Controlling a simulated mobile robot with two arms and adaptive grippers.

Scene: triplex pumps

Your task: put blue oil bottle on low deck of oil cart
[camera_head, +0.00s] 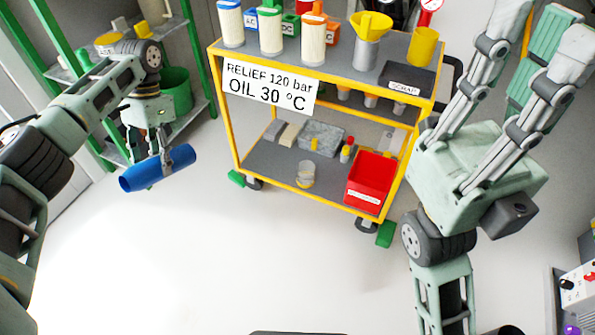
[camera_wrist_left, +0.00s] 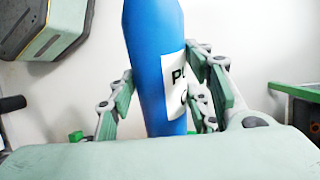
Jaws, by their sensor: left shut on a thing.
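The blue oil bottle (camera_head: 140,177) lies almost level in the air, left of the oil cart (camera_head: 235,150). My left gripper (camera_head: 166,160) is shut around it from above. In the left wrist view the bottle (camera_wrist_left: 155,65) stands between the fingers (camera_wrist_left: 160,105), with a white label partly hidden by a finger. The cart's low deck (camera_head: 265,172) is grey with a yellow rim. My right gripper (camera_head: 520,45) is open and empty at the right, its fingers pointing up past the cart's right side.
The low deck holds a red bin (camera_head: 368,180), a clear jar (camera_head: 306,174), a grey box (camera_head: 321,138) and small items; its front left part is bare. A sign (camera_head: 270,87) hangs off the top. Green shelving (camera_head: 190,60) stands behind the left arm.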

